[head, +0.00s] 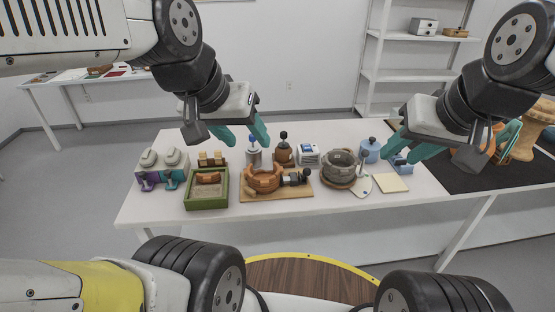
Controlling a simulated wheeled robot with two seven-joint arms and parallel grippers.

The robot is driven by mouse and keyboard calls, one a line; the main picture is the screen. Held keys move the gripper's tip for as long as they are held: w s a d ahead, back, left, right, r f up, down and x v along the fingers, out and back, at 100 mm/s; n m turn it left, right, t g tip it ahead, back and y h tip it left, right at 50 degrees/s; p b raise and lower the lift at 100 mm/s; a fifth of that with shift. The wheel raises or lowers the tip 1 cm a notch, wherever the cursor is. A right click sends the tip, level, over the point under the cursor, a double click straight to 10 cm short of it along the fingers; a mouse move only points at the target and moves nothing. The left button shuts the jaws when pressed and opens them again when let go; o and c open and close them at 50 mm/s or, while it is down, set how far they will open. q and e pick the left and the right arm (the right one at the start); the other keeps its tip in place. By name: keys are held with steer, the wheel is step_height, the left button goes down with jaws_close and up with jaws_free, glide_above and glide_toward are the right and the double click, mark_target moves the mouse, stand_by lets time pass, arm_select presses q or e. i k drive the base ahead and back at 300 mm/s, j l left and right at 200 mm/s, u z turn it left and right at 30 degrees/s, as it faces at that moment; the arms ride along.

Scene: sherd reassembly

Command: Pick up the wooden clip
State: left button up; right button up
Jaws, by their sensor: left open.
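Small tan wooden pieces (211,159) stand upright on a small stand at the back left of the white table, behind the green-walled tray. They look like wooden clips, but they are too small to make out clearly. My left gripper (244,135) is open and empty above the back of the table, to the right of these pieces and apart from them. My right gripper (408,154) appears open, with its teal fingers apart, above the right part of the table near a small blue box (401,167).
A green tray (193,203) holds a brown sherd. An orange bowl (262,179) sits on a wooden board beside a dark clamp device (295,178). A grey pot (340,167) stands right of it. The table's front strip (270,214) is clear.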

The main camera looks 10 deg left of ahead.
mark_target(203, 156)
steer(key=i+j, duration=0.1)
steer(key=j, duration=0.25)
steer(key=i+j, duration=0.15)
steer(key=j, duration=0.25)
steer(key=i+j, duration=0.1)
steer(key=j, duration=0.25)
steer(key=i+j, duration=0.15)
steer(key=j, duration=0.2)
